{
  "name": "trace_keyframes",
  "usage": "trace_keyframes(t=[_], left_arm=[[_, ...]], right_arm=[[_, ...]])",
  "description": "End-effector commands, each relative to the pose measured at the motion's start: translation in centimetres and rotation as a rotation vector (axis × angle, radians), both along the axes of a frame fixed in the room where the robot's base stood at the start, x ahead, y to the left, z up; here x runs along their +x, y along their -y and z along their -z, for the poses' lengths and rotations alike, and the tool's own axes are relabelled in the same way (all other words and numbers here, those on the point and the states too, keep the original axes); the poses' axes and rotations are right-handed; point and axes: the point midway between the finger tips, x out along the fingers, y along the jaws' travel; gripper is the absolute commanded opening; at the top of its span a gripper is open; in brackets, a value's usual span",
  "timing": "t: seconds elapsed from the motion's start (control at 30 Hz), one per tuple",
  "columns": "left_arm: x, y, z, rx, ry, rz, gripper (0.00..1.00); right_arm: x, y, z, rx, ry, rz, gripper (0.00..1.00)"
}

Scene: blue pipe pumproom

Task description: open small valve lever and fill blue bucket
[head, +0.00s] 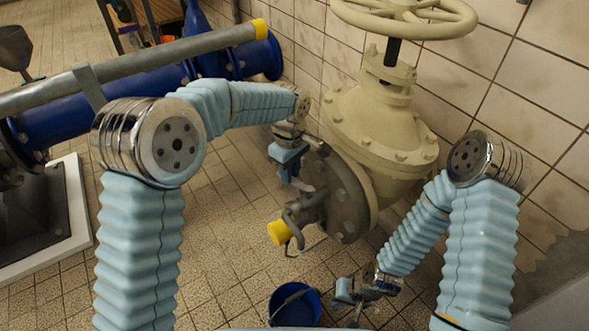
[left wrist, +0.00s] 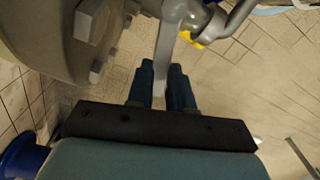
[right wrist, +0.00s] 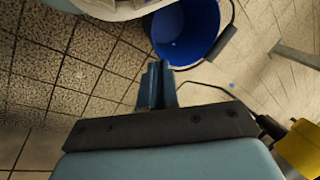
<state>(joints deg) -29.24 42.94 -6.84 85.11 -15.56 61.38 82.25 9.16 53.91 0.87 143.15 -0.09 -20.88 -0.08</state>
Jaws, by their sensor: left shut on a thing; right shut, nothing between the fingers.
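The small valve (head: 305,208) with a yellow end (head: 279,233) juts from the round flange of the big cream valve. My left gripper (head: 291,178) is beside it, shut on its grey lever; the lever (left wrist: 168,45) passes between the fingers (left wrist: 160,88) in the left wrist view. The blue bucket (head: 294,306) stands on the floor below the small valve, its opening upward; it also shows in the right wrist view (right wrist: 186,28). My right gripper (head: 352,292) is shut and empty, right of the bucket and apart from it. I see no water stream.
The big cream valve (head: 378,125) with its handwheel (head: 405,15) stands against the tiled wall. A blue pipe (head: 110,97) and a grey pipe (head: 150,65) run along the left, above a white-edged pit (head: 75,205). The tiled floor (head: 225,225) between pit and valve is clear.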

Motion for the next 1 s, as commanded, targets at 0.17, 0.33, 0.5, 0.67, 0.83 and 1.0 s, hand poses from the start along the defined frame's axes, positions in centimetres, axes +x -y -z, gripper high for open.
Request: trace_keyframes(t=[0.17, 0.33, 0.5, 0.67, 0.83, 1.0], left_arm=[[-0.4, -0.3, 0.0, 0.000, 0.000, -0.070, 0.00], [-0.3, -0.3, 0.0, 0.000, 0.000, -0.068, 0.00], [-0.3, -0.3, 0.0, 0.000, 0.000, -0.067, 0.45], [-0.3, -0.3, 0.0, 0.000, 0.000, -0.067, 0.47], [-0.3, -0.3, -0.2, -0.001, 0.001, -0.066, 0.47], [-0.3, -0.2, -2.6, -0.002, 0.004, -0.065, 0.47]], right_arm=[[0.0, 0.0, 0.1, -0.001, 0.001, 0.000, 0.00], [0.0, 0.0, 0.1, 0.000, 0.001, 0.000, 0.00], [0.0, 0.0, 0.1, 0.000, 0.001, 0.000, 0.00], [0.0, 0.0, 0.1, 0.000, 0.001, 0.000, 0.00], [0.0, 0.0, 0.0, 0.000, 0.001, 0.000, 0.00], [0.0, 0.0, -0.2, 0.001, 0.001, -0.001, 0.00]])
